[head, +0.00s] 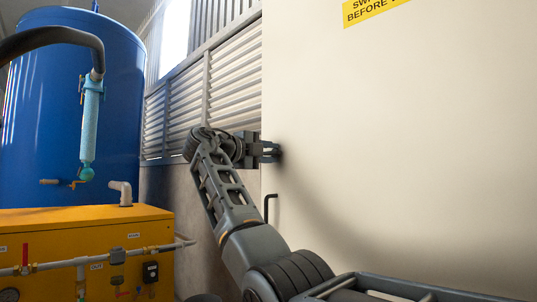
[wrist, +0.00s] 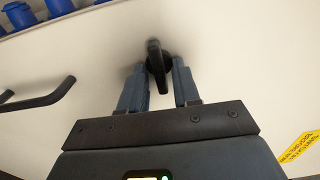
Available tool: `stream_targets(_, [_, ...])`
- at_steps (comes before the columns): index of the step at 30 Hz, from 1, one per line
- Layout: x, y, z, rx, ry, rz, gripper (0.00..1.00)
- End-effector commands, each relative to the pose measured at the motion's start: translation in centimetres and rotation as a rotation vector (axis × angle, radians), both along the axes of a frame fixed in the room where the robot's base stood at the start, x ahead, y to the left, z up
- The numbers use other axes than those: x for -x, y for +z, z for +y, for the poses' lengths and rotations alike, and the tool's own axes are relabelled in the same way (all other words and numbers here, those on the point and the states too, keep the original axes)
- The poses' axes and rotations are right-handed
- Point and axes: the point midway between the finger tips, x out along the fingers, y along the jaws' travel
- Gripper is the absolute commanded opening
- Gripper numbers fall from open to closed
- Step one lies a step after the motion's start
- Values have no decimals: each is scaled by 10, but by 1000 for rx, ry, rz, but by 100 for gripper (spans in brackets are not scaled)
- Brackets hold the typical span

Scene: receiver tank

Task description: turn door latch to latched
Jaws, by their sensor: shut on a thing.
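The door (head: 400,150) is a large cream panel filling the right of the head view. The door latch (wrist: 156,65) is a small black handle on a round base, seen in the wrist view. My gripper (wrist: 158,85) has its two blue-grey fingers on either side of the latch handle and is shut on it. In the head view my gripper (head: 272,152) reaches the door near its left edge, and its fingers hide most of the latch. The latch's exact angle is hard to read there.
A black door handle (head: 268,207) sits below my gripper and also shows in the wrist view (wrist: 40,98). A blue tank (head: 70,110) and a yellow cabinet (head: 80,240) with pipes stand at the left. A louvred wall (head: 185,105) is behind.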

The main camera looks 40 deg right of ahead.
Motion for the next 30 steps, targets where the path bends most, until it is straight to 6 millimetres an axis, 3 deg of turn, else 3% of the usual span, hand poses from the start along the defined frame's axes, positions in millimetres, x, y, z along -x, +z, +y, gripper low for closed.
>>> stream_targets(3, [1, -1, -1, -3, -4, 0, 1])
stream_targets(4, [1, -1, -2, -3, -5, 0, 34])
stream_targets(5, [1, -1, -1, -3, -4, 1, 37])
stream_targets(14, [0, -1, 2, -1, -1, 1, 38])
stream_targets(30, [3, -1, 73, -2, -3, 1, 38])
